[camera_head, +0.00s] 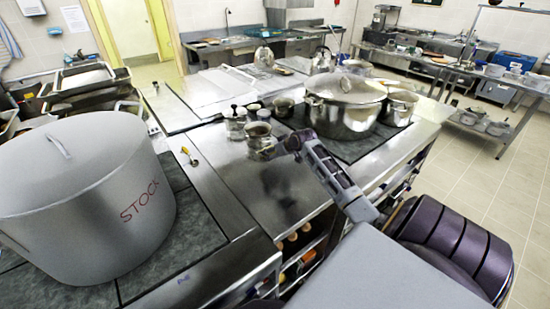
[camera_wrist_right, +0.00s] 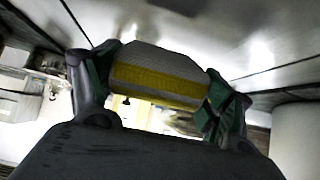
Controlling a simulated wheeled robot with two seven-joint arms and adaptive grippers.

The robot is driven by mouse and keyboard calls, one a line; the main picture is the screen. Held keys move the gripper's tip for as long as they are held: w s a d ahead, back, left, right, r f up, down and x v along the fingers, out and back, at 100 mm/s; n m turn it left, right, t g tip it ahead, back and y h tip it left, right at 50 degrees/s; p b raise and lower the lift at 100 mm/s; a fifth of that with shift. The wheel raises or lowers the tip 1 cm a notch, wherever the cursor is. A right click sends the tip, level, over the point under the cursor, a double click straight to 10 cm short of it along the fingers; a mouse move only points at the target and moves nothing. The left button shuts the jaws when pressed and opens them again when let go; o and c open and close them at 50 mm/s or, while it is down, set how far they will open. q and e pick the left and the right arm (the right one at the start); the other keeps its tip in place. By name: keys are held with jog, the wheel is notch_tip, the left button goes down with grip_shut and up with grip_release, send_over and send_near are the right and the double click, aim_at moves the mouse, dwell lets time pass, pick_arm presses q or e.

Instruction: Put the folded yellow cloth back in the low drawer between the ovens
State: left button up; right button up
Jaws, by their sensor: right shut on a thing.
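A folded cloth (camera_wrist_right: 158,88), yellow with a pale grey-white part, spans the space between the two fingers of my right gripper (camera_wrist_right: 155,92) in the right wrist view. The gripper is shut on it, with a green-padded finger at each end. The cloth is not clearly visible there. My left gripper is not in view. I cannot make out the low drawer or the ovens in either view.
A large lidded pot marked STOCK (camera_head: 88,200) stands at the left. A lidded steel pot (camera_head: 345,108) stands on the dark hob behind my gripper.

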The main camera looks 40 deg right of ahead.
jog(key=shift+f, duration=1.55)
jog(key=shift+f, duration=0.1)
jog(key=o, duration=1.1)
jog(key=shift+o, duration=0.2)
jog(key=v, duration=1.2)
jog(key=shift+r, duration=0.2)
